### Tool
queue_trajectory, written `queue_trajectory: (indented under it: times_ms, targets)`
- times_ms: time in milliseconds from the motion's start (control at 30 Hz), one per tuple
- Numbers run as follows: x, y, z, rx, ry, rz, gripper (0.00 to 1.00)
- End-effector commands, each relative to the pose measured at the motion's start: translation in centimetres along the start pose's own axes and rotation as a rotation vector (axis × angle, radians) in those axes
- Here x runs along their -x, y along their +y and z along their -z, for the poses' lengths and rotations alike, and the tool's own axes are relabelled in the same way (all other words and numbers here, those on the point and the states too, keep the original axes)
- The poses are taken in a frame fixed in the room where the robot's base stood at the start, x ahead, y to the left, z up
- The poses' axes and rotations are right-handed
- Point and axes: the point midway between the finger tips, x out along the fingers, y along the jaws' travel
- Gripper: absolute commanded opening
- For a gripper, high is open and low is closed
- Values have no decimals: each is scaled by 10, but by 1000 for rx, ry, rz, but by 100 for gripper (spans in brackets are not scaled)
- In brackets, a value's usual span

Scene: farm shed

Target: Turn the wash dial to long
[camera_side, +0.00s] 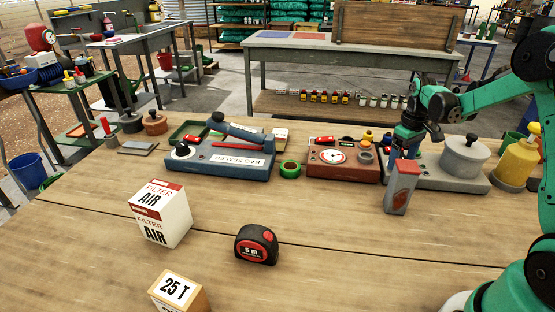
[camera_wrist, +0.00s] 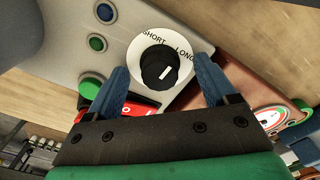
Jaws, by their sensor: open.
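The wash dial (camera_wrist: 159,68) is a black knob on a white disc marked SHORT and LONG, on a grey panel. A white mark on the knob lies on its right side and slants up toward LONG; I cannot tell whether it lines up exactly. My gripper (camera_wrist: 162,64) is open, with one blue finger on each side of the knob. Gaps show between fingers and knob, with no clear contact. In the side view my gripper (camera_side: 403,148) is over the left end of the grey machine (camera_side: 448,180), and the dial cannot be made out there.
Beside the dial are a green button (camera_wrist: 91,88) and a red switch plate (camera_wrist: 128,109). A grey block with a red top (camera_side: 401,190) stands before the machine. A brown gauge box (camera_side: 330,172) is left of it. The front table has free room around the tape measure (camera_side: 256,244).

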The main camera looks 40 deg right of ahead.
Motion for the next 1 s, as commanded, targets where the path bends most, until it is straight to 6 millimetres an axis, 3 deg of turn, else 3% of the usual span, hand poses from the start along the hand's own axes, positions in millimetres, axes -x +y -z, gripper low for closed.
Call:
queue_trajectory:
  times_ms: [67,333,667,1000]
  targets:
    - [0,0,0,0,0,0,75]
    - [0,0,0,0,0,0,0]
    - [0,0,0,-53,0,0,0]
    - [0,0,1,-269,1,0,0]
